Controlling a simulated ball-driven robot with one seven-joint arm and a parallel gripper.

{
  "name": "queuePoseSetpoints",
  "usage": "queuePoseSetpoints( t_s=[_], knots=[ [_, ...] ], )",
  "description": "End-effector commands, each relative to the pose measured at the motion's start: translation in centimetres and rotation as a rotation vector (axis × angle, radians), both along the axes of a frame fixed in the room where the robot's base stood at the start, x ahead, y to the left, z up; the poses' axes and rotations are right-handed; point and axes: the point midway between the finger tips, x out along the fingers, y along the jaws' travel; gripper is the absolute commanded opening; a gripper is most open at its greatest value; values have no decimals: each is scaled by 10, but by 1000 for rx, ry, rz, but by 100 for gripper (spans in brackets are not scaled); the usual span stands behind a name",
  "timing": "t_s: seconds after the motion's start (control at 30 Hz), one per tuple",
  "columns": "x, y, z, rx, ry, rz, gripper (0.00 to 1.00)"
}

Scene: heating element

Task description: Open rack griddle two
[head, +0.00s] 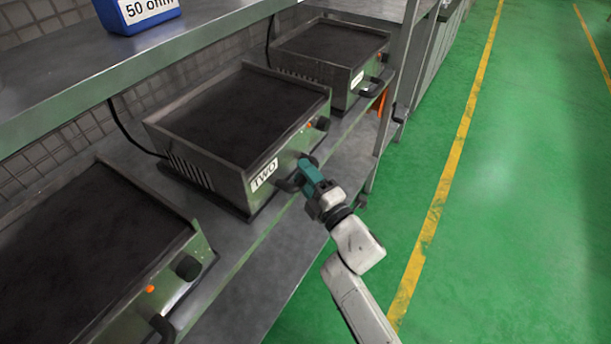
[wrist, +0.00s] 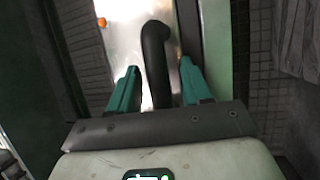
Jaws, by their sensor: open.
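Griddle two (head: 225,130) is a metal box with a dark flat top and a "TWO" label (head: 264,174) on its front. It sits on the grey shelf between two similar griddles. Its black curved handle (head: 287,184) is on the front, partly hidden by my gripper in the head view. My gripper (head: 309,174) is at this handle, with teal fingers. In the wrist view my gripper (wrist: 160,90) is open, one finger on each side of the black handle (wrist: 156,62). I cannot tell whether either finger touches it.
Another griddle (head: 335,42) stands behind, and one (head: 80,250) stands in the near left. A blue "50 ohm" box (head: 125,18) is on the upper shelf (head: 190,55). A rack post (head: 399,85) rises at the right. The green floor (head: 500,200) on the right is clear.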

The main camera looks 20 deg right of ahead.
Motion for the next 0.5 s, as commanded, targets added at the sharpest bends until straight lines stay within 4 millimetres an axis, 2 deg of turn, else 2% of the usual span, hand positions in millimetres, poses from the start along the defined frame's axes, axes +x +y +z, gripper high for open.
queuePoseSetpoints(
  t_s=[0.23, 0.5],
  knots=[
    [1, 0, 0, 0, 0, 0, 48],
    [0, 0, 0, 0, 0, 0, 24]
  ],
)
